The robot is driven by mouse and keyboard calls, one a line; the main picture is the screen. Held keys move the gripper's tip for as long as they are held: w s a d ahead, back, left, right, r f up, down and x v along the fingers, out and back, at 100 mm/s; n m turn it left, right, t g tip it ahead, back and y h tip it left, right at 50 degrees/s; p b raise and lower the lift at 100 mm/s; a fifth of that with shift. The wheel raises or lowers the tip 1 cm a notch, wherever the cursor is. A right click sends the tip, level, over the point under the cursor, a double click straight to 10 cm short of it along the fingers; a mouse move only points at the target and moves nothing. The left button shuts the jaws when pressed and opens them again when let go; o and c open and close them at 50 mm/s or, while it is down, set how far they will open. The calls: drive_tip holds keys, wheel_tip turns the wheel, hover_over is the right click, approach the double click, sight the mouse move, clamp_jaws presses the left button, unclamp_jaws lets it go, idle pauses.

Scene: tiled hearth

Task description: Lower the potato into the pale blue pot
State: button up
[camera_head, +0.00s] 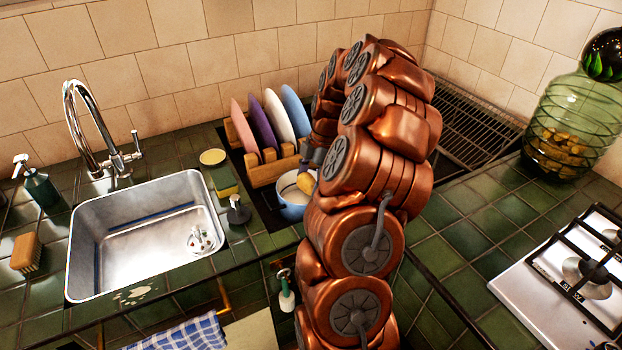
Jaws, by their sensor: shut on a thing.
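The pale blue pot (290,212) stands on the dark counter area in front of the plate rack, its pale inside partly showing. My arm covers its right side. My gripper (309,168) is partly hidden behind my arm, at the pot's right. It is shut on the potato (306,183), a small tan shape at the gripper's lower end. The potato overlaps the right part of the pot's opening in the picture. I cannot tell whether it is above the rim or inside, or whether it touches the pot.
A wooden rack (268,172) with several coloured plates stands just behind the pot. A sink (148,240), a sponge (222,180) and a dark stopper-like item (238,212) are to the left. A green glass jar (568,125) and a hob (575,270) are at right.

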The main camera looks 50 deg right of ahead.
sight(310, 192)
drive_tip(key=shift+f+b, duration=0.75)
drive_tip(key=shift+f, duration=0.5)
drive_tip(key=shift+a+f+b, duration=0.1)
drive_tip(key=shift+f+b, duration=0.3)
drive_tip(key=shift+f, duration=0.2)
drive_tip(key=c, duration=0.3)
drive_tip(key=shift+o, duration=0.2)
drive_tip(key=shift+f, duration=0.35)
drive_tip(key=o, duration=1.4)
drive_tip(key=v, duration=1.2)
drive_tip(key=shift+r, duration=0.25)
